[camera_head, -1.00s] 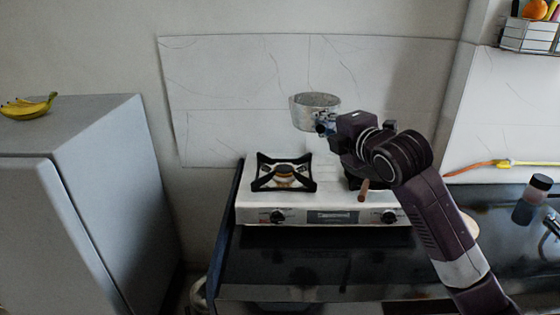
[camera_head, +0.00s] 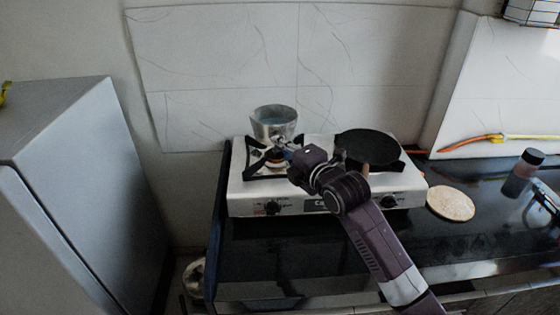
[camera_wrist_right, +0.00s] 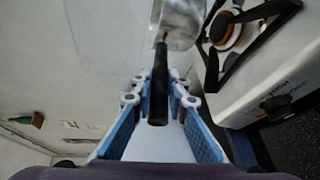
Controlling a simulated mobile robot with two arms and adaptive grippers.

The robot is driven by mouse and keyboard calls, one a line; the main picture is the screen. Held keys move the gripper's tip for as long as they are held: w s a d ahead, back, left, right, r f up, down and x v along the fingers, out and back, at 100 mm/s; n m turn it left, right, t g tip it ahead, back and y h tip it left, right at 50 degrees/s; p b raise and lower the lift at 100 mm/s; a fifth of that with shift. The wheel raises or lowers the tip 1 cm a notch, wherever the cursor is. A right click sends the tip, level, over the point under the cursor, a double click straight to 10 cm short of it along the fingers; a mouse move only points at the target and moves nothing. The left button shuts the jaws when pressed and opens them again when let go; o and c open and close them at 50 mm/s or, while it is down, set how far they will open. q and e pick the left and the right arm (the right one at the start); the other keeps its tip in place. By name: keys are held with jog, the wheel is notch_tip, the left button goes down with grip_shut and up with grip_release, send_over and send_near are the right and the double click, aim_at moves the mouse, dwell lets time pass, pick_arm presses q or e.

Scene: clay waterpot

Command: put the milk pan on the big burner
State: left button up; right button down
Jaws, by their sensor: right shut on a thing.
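The milk pan (camera_head: 275,122) is a small silver pot, over or just behind the left burner (camera_head: 268,165) of the white stove in the head view. I cannot tell whether it touches the burner's black grate. My right gripper (camera_head: 287,153) is shut on the pan's black handle (camera_wrist_right: 158,85), which lies between its blue fingers in the right wrist view. There the pan's body (camera_wrist_right: 185,20) shows at the top, left of the burner (camera_wrist_right: 228,30). A black frying pan (camera_head: 370,147) covers the stove's right burner. My left gripper is not in view.
A round wooden board (camera_head: 450,203) lies on the dark counter (camera_head: 300,262) right of the stove. A dark-capped bottle (camera_head: 522,172) stands at the far right. A grey fridge-like cabinet (camera_head: 85,130) stands at left. The counter before the stove is clear.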

jog(key=shift+f, duration=0.5)
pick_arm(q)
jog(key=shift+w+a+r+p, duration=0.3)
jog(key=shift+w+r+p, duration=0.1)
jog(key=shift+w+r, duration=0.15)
pick_arm(e)
notch_tip(320, 180, down, 4)
jog(key=shift+f, duration=0.1)
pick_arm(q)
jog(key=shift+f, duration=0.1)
pick_arm(e)
jog(key=shift+f, duration=0.1)
jog(key=c, duration=2.3)
grip_release()
jog(key=shift+f, duration=0.2)
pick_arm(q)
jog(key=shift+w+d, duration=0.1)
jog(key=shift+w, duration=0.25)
pick_arm(e)
jog(key=o, duration=0.4)
jog(key=shift+s, duration=0.1)
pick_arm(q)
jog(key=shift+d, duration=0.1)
pick_arm(e)
jog(key=shift+d+r, duration=0.1)
